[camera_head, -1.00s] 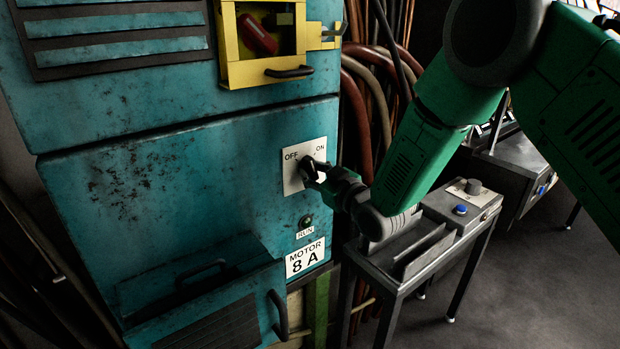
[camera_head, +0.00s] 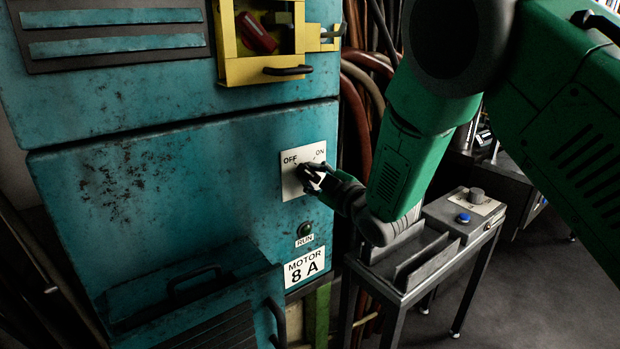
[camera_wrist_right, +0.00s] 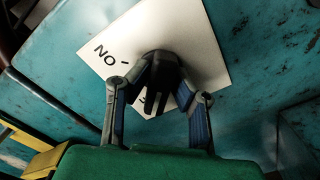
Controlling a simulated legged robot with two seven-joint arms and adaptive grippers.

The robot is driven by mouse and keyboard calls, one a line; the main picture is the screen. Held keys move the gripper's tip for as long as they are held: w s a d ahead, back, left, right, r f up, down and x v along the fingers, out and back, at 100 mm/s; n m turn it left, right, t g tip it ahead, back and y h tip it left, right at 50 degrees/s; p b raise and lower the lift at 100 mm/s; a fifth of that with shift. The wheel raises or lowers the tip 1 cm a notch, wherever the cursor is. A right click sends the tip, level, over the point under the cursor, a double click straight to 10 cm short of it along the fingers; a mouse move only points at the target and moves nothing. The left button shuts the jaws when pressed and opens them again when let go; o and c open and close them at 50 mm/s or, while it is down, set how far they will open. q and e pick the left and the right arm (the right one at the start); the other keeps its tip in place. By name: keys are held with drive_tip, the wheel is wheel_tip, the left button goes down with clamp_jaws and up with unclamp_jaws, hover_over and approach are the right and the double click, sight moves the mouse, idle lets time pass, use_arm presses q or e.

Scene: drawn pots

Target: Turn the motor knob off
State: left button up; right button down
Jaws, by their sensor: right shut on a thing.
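The motor knob (camera_head: 303,171) is black and sits on a white plate (camera_head: 289,186) marked OFF at left and ON at right, on the teal cabinet's front. My right gripper (camera_head: 313,178) is shut on the knob, its fingers on either side of it. In the right wrist view, the black knob (camera_wrist_right: 161,68) lies between the two fingertips (camera_wrist_right: 160,82) over the white plate (camera_wrist_right: 204,48). Fingers and knob hide part of the plate's lettering there. I cannot tell exactly which way the knob points. My left gripper is not in view.
Below the plate are a dark green RUN lamp (camera_head: 304,229) and a MOTOR 8 A label (camera_head: 305,266). A yellow box (camera_head: 228,62) with a red handle (camera_head: 257,34) is above. A grey stand (camera_head: 410,285) with a blue button is close under my right arm.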

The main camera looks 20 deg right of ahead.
drive_tip(key=shift+a, duration=0.1)
drive_tip(key=c, duration=1.8)
unclamp_jaws()
drive_tip(key=o, duration=0.4)
drive_tip(key=shift+s, duration=0.15)
drive_tip(key=shift+c, duration=0.2)
drive_tip(key=shift+s+r, duration=0.15)
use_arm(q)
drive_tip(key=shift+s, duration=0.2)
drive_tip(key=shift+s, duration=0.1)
use_arm(e)
drive_tip(key=shift+s+d+f, duration=0.2)
drive_tip(key=shift+s, duration=0.15)
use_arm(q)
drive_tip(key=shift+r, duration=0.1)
use_arm(e)
drive_tip(key=v, duration=1.1)
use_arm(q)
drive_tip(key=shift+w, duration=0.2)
use_arm(e)
drive_tip(key=shift+r, duration=0.15)
